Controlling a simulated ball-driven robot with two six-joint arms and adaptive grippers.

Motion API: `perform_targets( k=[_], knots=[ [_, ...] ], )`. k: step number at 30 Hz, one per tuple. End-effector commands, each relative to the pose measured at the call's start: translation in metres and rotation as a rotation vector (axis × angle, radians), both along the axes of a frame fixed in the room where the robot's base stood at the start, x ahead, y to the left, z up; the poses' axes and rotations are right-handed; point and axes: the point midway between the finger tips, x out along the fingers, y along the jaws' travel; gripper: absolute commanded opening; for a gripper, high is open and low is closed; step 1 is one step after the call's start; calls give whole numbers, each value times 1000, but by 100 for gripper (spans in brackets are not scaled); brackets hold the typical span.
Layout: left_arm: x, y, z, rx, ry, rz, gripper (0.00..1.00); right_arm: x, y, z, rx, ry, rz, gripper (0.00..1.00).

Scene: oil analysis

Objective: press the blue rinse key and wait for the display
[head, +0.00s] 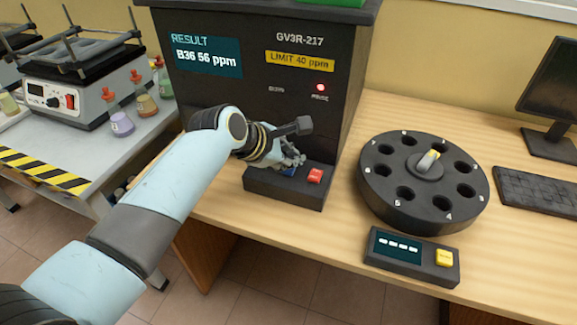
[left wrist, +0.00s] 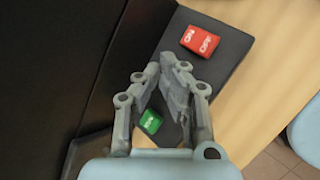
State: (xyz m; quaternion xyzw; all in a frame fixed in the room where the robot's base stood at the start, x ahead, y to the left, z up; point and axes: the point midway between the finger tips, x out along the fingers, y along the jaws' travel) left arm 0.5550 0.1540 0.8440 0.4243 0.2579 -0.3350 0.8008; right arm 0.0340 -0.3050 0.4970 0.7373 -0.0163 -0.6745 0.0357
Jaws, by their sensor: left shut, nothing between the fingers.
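The black analyser (head: 270,75) stands on the wooden bench. Its display (head: 207,57) reads "RESULT B36 56 ppm", and a red lamp (head: 320,87) glows on its front. A low key panel (head: 262,187) juts from its base. The blue key (head: 289,171) shows partly beneath my left gripper (head: 292,160), left of the red ON/OFF switch (head: 315,176). My left gripper is shut and empty, pointing down at the panel; I cannot tell whether it touches the key. In the left wrist view the fingers (left wrist: 163,72) hide the blue key; a green key (left wrist: 151,122) shows beside them.
A black round carousel (head: 390,195) with numbered holes stands right of the panel. A small box (head: 412,262) with a dashed display and yellow button (head: 444,258) lies in front. A keyboard (head: 540,195) and monitor (head: 555,80) are right. A shaker (head: 75,90) and flasks stand left.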

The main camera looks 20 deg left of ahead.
Motion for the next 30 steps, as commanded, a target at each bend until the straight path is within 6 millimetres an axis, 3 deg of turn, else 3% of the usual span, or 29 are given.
perform_targets(
  k=[30],
  knots=[
    [0, 0, -11, 0, -1, 1, 0, 0, -2, 0, -3, 0, 1, 34]
  ],
)
